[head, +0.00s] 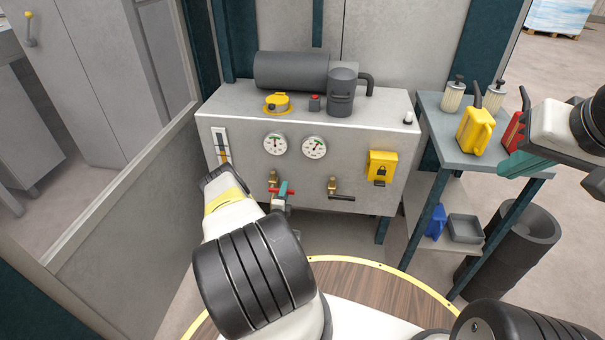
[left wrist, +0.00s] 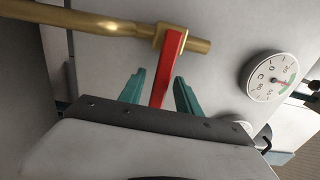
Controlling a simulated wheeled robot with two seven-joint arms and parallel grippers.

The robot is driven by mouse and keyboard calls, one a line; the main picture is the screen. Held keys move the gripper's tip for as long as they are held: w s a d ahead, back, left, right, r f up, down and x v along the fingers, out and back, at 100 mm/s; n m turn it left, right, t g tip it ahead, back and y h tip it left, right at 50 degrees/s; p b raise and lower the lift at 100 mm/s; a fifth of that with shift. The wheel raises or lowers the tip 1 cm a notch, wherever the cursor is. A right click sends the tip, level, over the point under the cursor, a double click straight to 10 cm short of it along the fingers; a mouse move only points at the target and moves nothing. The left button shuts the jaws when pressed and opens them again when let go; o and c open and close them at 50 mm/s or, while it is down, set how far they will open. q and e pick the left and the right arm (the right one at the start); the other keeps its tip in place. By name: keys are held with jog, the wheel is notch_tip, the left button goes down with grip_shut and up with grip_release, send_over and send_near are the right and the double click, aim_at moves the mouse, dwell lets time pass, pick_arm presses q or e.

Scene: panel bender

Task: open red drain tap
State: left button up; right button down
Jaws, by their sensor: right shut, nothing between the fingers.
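The red drain tap has a red lever (head: 292,192) on a brass body (head: 273,176), low on the front of the grey machine cabinet. In the left wrist view the lever (left wrist: 168,70) hangs from a brass pipe fitting (left wrist: 185,38). My left gripper (head: 283,190) is at the tap, partly hidden by my arm in the head view. In the left wrist view its teal fingers (left wrist: 160,85) are apart, one on each side of the lever, with gaps showing. My right gripper (head: 507,166) is shut and empty near the side table, away from the tap.
Right of the red tap is a second brass tap with a black lever (head: 341,196). Above are two gauges (head: 275,144) and a yellow lock box (head: 381,167). A blue-grey side table (head: 450,145) holds a yellow can (head: 476,130) and bottles. A dark bin (head: 515,245) stands at right.

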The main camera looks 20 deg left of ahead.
pick_arm(q)
jog(key=shift+c, duration=0.4)
grip_shut()
dwell(0.9)
